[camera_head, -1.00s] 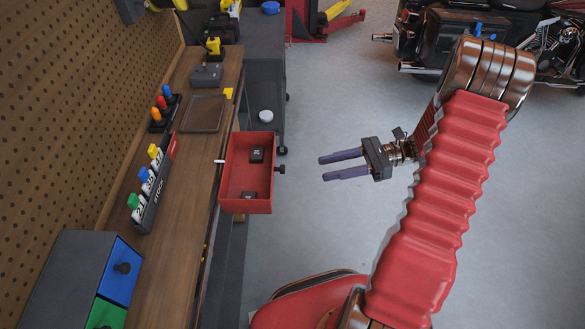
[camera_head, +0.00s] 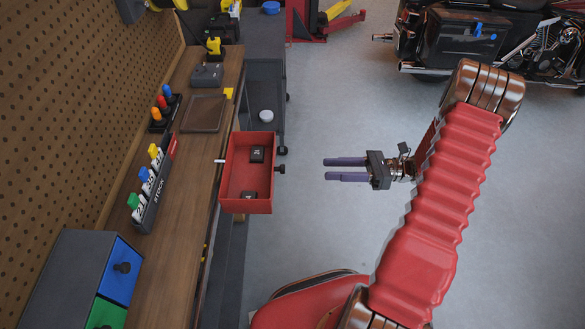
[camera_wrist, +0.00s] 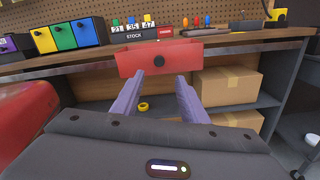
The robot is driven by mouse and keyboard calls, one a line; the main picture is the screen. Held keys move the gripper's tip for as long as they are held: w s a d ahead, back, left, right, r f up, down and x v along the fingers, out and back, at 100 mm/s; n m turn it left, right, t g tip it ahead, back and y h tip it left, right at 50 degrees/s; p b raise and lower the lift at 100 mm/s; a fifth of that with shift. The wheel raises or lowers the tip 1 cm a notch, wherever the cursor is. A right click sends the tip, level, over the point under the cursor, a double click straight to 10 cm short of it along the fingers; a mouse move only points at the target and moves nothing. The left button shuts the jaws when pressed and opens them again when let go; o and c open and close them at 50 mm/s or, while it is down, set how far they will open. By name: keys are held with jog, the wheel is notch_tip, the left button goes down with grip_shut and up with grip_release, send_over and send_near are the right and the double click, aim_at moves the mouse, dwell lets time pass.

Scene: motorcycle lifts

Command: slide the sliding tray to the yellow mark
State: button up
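A red open-topped tray (camera_head: 232,190) with a black knob (camera_head: 280,169) on its outer side juts out from the bench's front edge. Two small black blocks lie in it. In the wrist view the red tray (camera_wrist: 178,57) is straight ahead, its knob (camera_wrist: 159,61) facing me between my fingertips. My gripper (camera_head: 327,168) is open and empty, right of the knob and apart from it, pointing at the tray. I cannot tell which is the mark.
The wooden bench (camera_head: 179,236) carries a stock block with numbered tags (camera_head: 153,192), a dark flat tray (camera_head: 203,114) and a drawer cabinet (camera_head: 75,285). Cardboard boxes (camera_wrist: 227,86) sit on the shelf below. A motorcycle (camera_head: 480,45) stands far right. The floor around my gripper is clear.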

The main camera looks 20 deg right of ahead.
jog(key=x, duration=1.2)
jog(key=shift+c, duration=0.6)
jog(key=shift+f, duration=0.1)
grip_shut()
